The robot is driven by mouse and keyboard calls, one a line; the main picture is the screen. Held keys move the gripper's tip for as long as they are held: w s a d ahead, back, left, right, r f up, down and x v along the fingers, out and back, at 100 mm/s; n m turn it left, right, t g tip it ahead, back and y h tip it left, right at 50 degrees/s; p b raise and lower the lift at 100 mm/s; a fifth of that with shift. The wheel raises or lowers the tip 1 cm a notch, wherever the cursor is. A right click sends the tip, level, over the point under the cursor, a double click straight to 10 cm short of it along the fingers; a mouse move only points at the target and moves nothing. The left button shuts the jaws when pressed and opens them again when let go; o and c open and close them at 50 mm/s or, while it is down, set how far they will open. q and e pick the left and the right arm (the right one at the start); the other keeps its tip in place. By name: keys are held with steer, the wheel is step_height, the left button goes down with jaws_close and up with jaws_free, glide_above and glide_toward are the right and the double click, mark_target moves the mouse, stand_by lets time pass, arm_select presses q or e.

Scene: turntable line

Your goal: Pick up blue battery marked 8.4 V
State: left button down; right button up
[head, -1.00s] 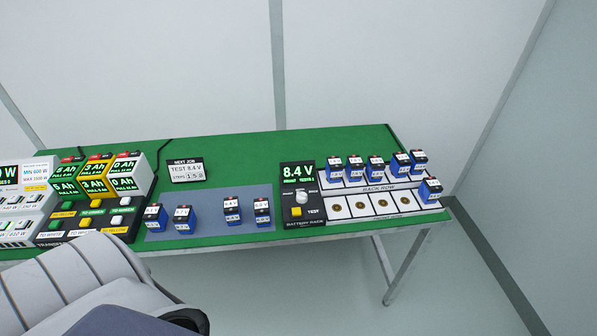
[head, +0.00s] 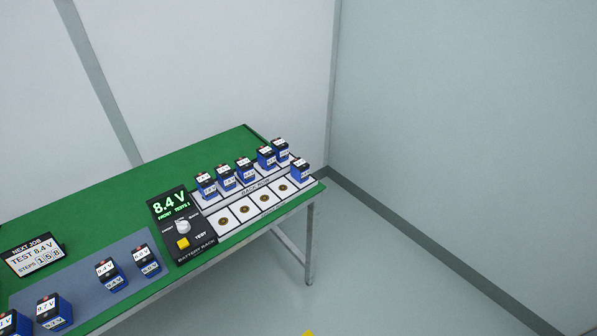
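Several blue batteries with white voltage labels stand on the grey mat (head: 85,283) at the lower left of the head view. One battery (head: 111,275) has a label that looks like 8.4 V or 9.4 V; I cannot tell which. To its right stands another battery (head: 148,261), its label too small to read. To its left a battery (head: 54,312) seems to read 9.7 V, and one more (head: 8,323) is cut off by the left edge. More blue batteries (head: 206,186) stand in the rack, labels unreadable. Neither gripper is in view.
The battery rack (head: 196,256) has a display reading 8.4 V, a knob (head: 182,226) and a yellow button (head: 183,244). Its front row has several empty slots (head: 245,209) and one battery (head: 300,169) at the right end. A job sign (head: 34,254) reads TEST 8.4 V. Bare green table (head: 130,195) lies behind.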

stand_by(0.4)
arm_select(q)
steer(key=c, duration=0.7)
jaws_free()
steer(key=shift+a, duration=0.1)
